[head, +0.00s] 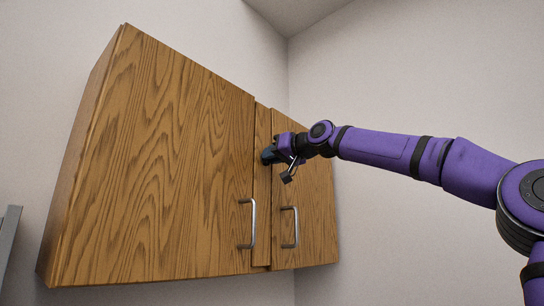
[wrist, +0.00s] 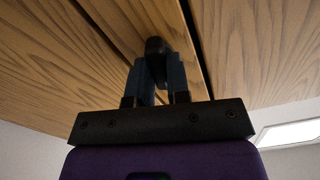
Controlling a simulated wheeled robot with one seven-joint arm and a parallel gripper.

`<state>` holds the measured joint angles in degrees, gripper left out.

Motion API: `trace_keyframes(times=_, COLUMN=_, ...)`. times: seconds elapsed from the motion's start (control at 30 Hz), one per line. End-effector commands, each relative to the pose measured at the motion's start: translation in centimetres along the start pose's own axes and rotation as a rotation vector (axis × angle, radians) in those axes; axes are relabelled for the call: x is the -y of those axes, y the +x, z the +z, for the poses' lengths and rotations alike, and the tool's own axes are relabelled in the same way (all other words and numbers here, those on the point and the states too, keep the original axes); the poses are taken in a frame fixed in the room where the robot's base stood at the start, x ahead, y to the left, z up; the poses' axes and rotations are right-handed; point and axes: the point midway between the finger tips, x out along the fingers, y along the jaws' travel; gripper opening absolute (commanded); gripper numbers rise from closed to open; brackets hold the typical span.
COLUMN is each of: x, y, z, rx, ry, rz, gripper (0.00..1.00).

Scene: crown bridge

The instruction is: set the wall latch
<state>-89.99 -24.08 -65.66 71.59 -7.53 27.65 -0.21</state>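A wooden wall cabinet has two doors and a narrow upright strip between them. A small dark, rounded piece (wrist: 155,46), which looks like the latch, stands out from the cabinet near this strip in the wrist view. My gripper (head: 267,155) is up against the strip, above the door handles. In the wrist view its two blue fingers (wrist: 160,72) stand on either side of the dark piece and appear to touch it. In the head view the gripper hides the latch, so I cannot tell how it is turned.
The left door (head: 165,150) and right door (head: 310,195) look shut. Each carries a metal handle, one on the left (head: 252,224) and one on the right (head: 290,228). A grey edge (head: 8,245) shows at far left. The space below the arm looks clear.

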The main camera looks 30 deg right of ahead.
Motion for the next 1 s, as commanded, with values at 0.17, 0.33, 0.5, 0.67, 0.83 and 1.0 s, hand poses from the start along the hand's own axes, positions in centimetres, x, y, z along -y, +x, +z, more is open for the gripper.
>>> trace_keyframes(times=0.17, x=0.0, y=-0.01, z=0.0, rx=0.0, ry=-0.052, rz=-0.001, gripper=0.0)
trace_keyframes(times=0.33, x=0.05, y=0.0, z=0.01, rx=0.0, ry=-0.191, rz=-0.001, gripper=0.0)
trace_keyframes(times=0.5, x=0.09, y=0.01, z=0.02, rx=0.0, ry=-0.27, rz=-0.001, gripper=0.0)
trace_keyframes(times=0.67, x=0.08, y=0.01, z=0.02, rx=0.0, ry=-0.279, rz=0.0, gripper=0.0)
trace_keyframes(times=0.83, x=0.07, y=0.0, z=0.02, rx=0.0, ry=-0.279, rz=0.0, gripper=0.24)
trace_keyframes(times=1.0, x=0.06, y=0.0, z=0.02, rx=0.0, ry=-0.278, rz=0.0, gripper=0.43)
